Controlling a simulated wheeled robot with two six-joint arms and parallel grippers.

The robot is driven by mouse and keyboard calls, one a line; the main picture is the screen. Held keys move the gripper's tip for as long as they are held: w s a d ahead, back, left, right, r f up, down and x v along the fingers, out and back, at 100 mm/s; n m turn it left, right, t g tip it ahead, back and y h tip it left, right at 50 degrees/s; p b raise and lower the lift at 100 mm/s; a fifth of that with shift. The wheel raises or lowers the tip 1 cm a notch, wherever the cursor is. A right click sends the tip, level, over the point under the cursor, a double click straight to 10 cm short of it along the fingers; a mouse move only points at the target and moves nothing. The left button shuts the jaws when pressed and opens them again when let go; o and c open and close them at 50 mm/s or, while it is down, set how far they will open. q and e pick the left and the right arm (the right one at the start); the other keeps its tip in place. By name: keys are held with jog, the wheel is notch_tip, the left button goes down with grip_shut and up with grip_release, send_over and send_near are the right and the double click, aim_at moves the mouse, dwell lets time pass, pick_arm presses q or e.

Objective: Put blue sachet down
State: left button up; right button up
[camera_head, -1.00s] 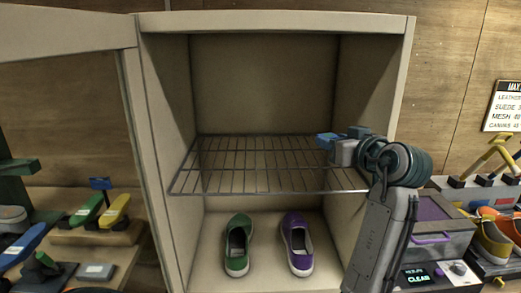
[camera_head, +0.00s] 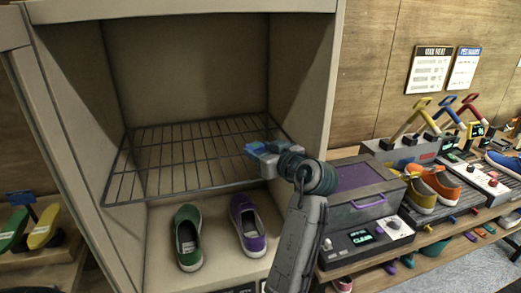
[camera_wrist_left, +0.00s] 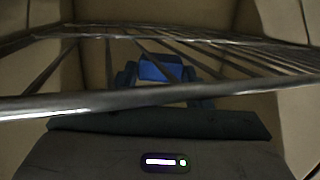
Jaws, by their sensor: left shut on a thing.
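My left gripper (camera_head: 262,150) is shut on the blue sachet (camera_head: 257,149) at the right front part of the wire rack (camera_head: 180,155) inside the cabinet. The sachet also shows between the fingers in the left wrist view (camera_wrist_left: 160,68), partly hidden by them. Rack wires cross that view in front of the gripper. I cannot tell whether the sachet touches the rack. My right gripper is in neither view.
The rack is otherwise bare. A green shoe (camera_head: 188,238) and a purple shoe (camera_head: 247,226) stand on the cabinet floor below. A grey box with a purple window (camera_head: 360,176) and several tools and shoes stand to the right.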

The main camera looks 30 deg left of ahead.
pick_arm(q)
jog(key=shift+s+d+f, duration=0.15)
jog(key=shift+f, duration=0.35)
jog(key=o, duration=1)
